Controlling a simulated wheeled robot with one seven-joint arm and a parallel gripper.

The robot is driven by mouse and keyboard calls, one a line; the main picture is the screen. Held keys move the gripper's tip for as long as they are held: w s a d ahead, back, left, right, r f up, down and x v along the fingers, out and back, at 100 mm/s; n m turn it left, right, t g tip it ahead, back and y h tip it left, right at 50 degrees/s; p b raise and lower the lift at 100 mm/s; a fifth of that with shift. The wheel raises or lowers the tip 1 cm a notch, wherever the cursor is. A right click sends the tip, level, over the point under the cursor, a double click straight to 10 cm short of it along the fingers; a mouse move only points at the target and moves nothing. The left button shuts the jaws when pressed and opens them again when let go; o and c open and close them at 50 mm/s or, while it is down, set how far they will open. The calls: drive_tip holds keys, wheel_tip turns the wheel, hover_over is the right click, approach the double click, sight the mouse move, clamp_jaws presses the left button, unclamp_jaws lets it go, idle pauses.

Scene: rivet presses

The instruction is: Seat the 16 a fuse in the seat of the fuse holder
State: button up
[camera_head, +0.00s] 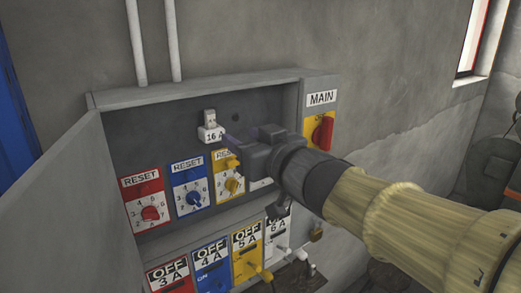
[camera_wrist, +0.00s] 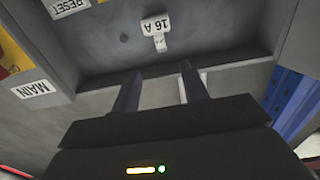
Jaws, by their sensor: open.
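A small white piece labelled "16 A" (camera_head: 211,131) is upright on the back wall of the open grey box, with a narrower pale upper part. It shows upside down in the wrist view (camera_wrist: 157,30). I cannot tell whether it is the fuse alone or the fuse together with its holder. No separate fuse or empty seat can be made out. My gripper (camera_head: 243,136) is to the right of the labelled piece, in front of the box. In the wrist view its two dark fingers (camera_wrist: 157,76) are apart with nothing held between them, and the labelled piece is beyond their tips.
The grey box (camera_head: 190,92) has its door (camera_head: 60,205) swung open at left. Red (camera_head: 148,200), blue (camera_head: 190,187) and yellow RESET panels with knobs sit below the labelled piece. OFF switches line the bottom. A red MAIN knob (camera_head: 323,131) is at right, beside my arm.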

drive_tip(key=p+v, duration=0.4)
drive_tip(key=p, duration=0.1)
drive_tip(key=shift+p, duration=0.35)
idle(0.4)
drive_tip(key=w+d+f+m+g+h+b, duration=0.1)
drive_tip(key=w+d+f+m+h+b, duration=0.25)
drive_tip(key=f, duration=0.75)
drive_tip(key=d+f+m+g+h+b, duration=0.1)
drive_tip(key=d+f+g+h+b, duration=0.15)
drive_tip(key=d+f+h, duration=0.6)
drive_tip(key=s+d+f+m+g+b, duration=0.1)
drive_tip(key=s+f, duration=0.3)
drive_tip(key=f, duration=0.4)
drive_tip(key=s+d+f+m+g+b, duration=0.1)
drive_tip(key=s+d+f+g+b, duration=0.1)
drive_tip(key=f, duration=0.6)
drive_tip(key=s+d+f+m+g+y+b, duration=0.1)
drive_tip(key=s+f+g+b, duration=0.3)
drive_tip(key=f, duration=0.5)
drive_tip(key=shift+s+d+g, duration=0.45)
drive_tip(key=shift+s+g, duration=0.2)
drive_tip(key=shift+s, duration=0.45)
